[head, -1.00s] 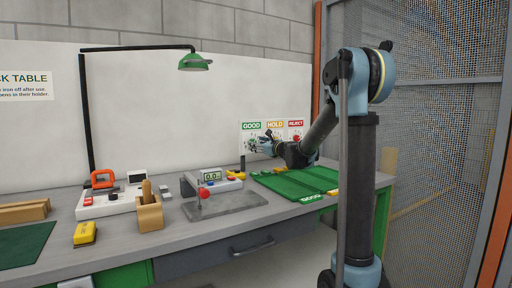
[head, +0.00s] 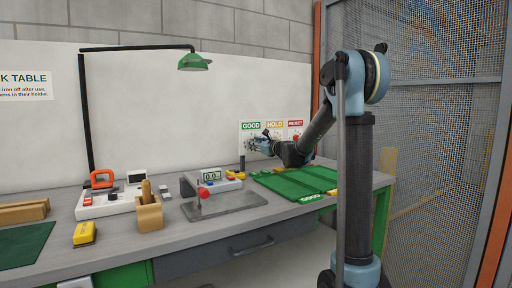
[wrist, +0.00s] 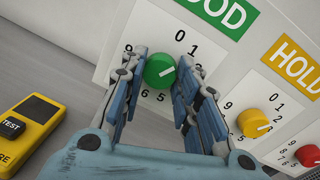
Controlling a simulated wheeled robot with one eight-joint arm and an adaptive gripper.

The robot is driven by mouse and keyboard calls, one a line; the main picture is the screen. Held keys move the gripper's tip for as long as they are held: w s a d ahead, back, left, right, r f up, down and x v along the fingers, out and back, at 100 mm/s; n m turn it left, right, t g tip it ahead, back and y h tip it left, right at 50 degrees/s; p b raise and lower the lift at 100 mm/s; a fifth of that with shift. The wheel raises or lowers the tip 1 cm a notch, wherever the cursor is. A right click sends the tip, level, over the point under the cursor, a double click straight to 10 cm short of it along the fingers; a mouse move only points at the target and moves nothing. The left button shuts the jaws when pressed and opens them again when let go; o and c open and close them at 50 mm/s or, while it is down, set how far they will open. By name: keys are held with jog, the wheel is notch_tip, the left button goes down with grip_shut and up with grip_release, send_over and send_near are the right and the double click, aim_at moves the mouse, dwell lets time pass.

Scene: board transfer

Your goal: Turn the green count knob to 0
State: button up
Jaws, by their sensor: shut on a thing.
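The green count knob (wrist: 159,72) is on a white panel under the green GOOD label (wrist: 218,12), inside a ring of numbers. My gripper (wrist: 162,64) is shut on the green knob, with one finger on each side. The knob's white mark points to the right and slightly up, away from the 0 (wrist: 180,35), which shows above the knob. The right finger hides some of the numbers. In the head view my gripper (head: 260,144) is at the GOOD part of the panel (head: 251,126), and the knob itself is hidden.
A yellow HOLD knob (wrist: 252,122) and a red knob (wrist: 307,155) are on the panel to the right. A yellow tester (wrist: 30,130) lies at the left of the wrist view. Green mats (head: 290,185) and a grey fixture plate (head: 225,204) are on the bench.

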jog(key=shift+r+n+h, duration=0.15)
jog(key=shift+n+h, duration=0.15)
jog(key=shift+n, duration=2.5)
jog(key=o, duration=1.1)
jog(key=shift+w, duration=0.1)
jog(key=v, duration=1.2)
jog(key=shift+w, duration=0.1)
